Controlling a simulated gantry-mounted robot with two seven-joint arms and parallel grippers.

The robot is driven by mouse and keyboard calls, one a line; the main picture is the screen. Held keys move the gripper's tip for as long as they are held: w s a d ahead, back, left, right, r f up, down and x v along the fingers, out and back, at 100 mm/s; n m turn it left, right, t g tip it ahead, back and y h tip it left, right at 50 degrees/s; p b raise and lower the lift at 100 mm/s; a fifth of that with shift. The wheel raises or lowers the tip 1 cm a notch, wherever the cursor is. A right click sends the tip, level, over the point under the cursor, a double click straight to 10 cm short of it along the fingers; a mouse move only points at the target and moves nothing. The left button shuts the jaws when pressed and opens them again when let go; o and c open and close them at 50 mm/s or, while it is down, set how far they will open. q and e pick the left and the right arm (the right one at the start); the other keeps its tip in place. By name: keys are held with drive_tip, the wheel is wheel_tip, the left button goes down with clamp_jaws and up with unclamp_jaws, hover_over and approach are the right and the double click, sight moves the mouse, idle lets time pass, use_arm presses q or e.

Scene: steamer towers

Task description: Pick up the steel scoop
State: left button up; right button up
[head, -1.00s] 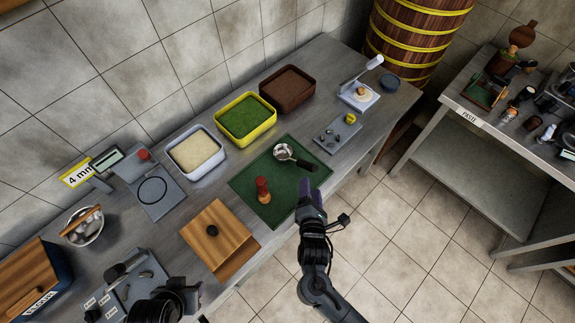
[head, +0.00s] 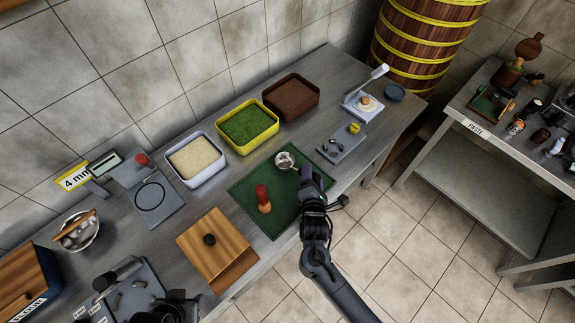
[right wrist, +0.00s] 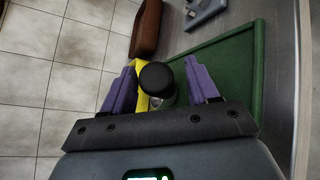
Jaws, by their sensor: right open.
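The steel scoop (head: 285,160) lies on the green mat (head: 245,195), with its round bowl showing in the head view. Its handle is mostly hidden by my right gripper (head: 312,182), which is over the mat's right part. In the right wrist view the scoop's black handle end (right wrist: 157,78) appears between the two purple fingers of the open gripper (right wrist: 160,88), with gaps at both sides. I cannot tell whether the fingers touch it. Dark parts of my left arm show at the bottom edge of the head view; its fingers cannot be made out.
A red-topped wooden stamp (head: 263,198) stands on the mat, left of the scoop. A grey plate with small weights (head: 341,143) is to the right. White (head: 195,158), yellow (head: 247,124) and brown (head: 290,97) bins stand behind.

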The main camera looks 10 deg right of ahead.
drive_tip(key=shift+x, duration=0.95)
drive_tip(key=shift+r, duration=0.1)
clamp_jaws()
